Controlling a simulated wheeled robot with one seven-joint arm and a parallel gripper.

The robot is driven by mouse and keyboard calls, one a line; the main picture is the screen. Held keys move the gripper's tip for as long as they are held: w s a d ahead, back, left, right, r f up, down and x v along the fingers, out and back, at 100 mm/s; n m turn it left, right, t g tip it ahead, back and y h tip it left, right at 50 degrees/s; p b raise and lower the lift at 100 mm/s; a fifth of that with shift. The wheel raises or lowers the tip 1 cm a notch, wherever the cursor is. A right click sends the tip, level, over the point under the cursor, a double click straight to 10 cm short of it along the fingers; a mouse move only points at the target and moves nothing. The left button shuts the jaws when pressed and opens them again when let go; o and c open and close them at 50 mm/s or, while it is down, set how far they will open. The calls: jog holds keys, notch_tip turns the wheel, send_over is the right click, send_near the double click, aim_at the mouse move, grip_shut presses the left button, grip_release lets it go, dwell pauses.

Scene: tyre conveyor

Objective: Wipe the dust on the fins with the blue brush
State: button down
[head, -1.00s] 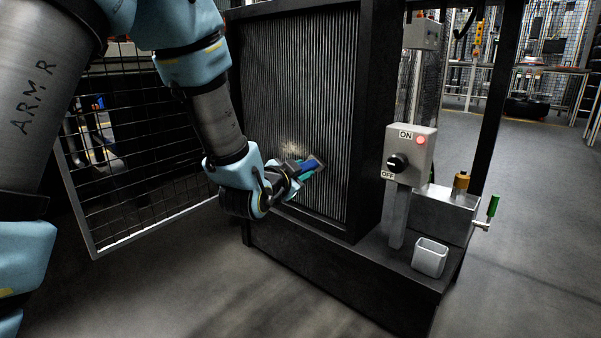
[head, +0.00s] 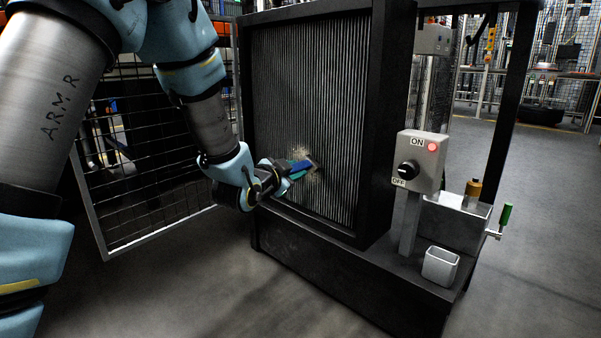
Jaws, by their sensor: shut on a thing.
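The fins (head: 310,90) are a tall panel of narrow grey vertical ribs in a black frame. A pale beige patch of dust (head: 302,154) shows low on the fins, around and above the brush. My gripper (head: 284,175) is shut on the blue brush (head: 301,168) and holds it at the fins over the dust patch. The brush's far end reaches the patch; I cannot tell if its bristles press on the fins. The brush and my gripper hide part of the dust.
A grey control box (head: 418,160) with a black ON/OFF knob and lit red lamp stands right of the frame. A small light-grey bin (head: 440,266) and a metal box with a green handle (head: 506,216) are beside it. A mesh door (head: 150,165) stands open at left.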

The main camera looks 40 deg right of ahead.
jog(key=shift+w+a+r+p, duration=0.85)
jog(key=shift+w+a+p, duration=0.2)
jog(key=shift+w, duration=3.95)
jog(key=s+d+b, duration=0.3)
jog(key=s+b, duration=0.1)
jog(key=s, duration=1.1)
jog(key=shift+s, duration=0.4)
jog(key=shift+f, duration=0.1)
jog(key=shift+s+a+b, duration=0.1)
jog(key=shift+s+a, duration=0.05)
jog(key=shift+a, duration=0.8)
jog(key=shift+s+a+b, duration=0.15)
jog(key=shift+s+a, duration=0.05)
jog(key=shift+a, duration=0.8)
jog(key=shift+s+a+b, duration=0.1)
jog(key=shift+s+a, duration=0.05)
jog(key=shift+a, duration=0.8)
jog(key=shift+s+a, duration=0.15)
jog(key=shift+a, duration=0.6)
jog(key=shift+s+a, duration=0.15)
jog(key=shift+a, duration=0.6)
